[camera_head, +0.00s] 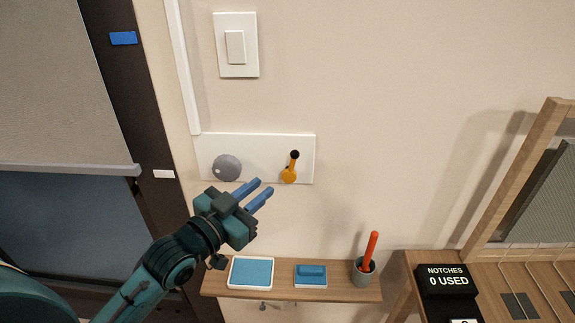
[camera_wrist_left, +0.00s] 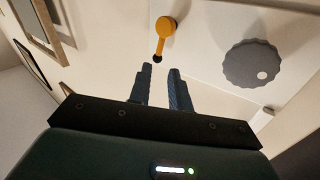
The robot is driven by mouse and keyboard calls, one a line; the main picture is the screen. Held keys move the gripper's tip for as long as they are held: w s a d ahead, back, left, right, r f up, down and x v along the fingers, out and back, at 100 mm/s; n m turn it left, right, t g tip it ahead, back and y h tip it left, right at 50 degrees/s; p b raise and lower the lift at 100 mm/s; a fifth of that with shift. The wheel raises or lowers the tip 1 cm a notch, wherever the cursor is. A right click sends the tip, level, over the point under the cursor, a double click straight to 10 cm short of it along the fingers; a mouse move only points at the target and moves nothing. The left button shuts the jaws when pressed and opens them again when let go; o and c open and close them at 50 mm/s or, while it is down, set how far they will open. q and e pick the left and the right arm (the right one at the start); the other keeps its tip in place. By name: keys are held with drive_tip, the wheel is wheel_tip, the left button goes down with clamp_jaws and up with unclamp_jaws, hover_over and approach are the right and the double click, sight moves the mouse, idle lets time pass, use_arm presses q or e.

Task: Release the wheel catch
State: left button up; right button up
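A white wall plate (camera_head: 258,142) carries a grey scalloped wheel (camera_head: 227,168) on its left and an orange lever with a black knob (camera_head: 291,168) on its right, which looks like the catch. The lever's knob is at its upper end, tilted slightly right. My left gripper (camera_head: 264,186) is open and empty, just below the plate between wheel and lever. In the left wrist view the orange lever (camera_wrist_left: 167,29) shows just beyond the fingertips (camera_wrist_left: 159,70), apart from them as far as I can tell. The wheel (camera_wrist_left: 252,64) is off to the right there. My right gripper is not in view.
A wooden shelf (camera_head: 340,289) below holds a blue-topped tray (camera_head: 251,272), a blue block (camera_head: 310,275) and a grey cup (camera_head: 363,272) with a red stick. A light switch (camera_head: 236,46) is above the plate. A black "NOTCHES 0 USED" sign (camera_head: 447,280) stands at right.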

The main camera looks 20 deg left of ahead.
sight(291, 166)
use_arm(q)
drive_tip(key=p+x, duration=0.1)
drive_tip(key=x, duration=0.9)
drive_tip(key=shift+f, duration=0.15)
clamp_jaws()
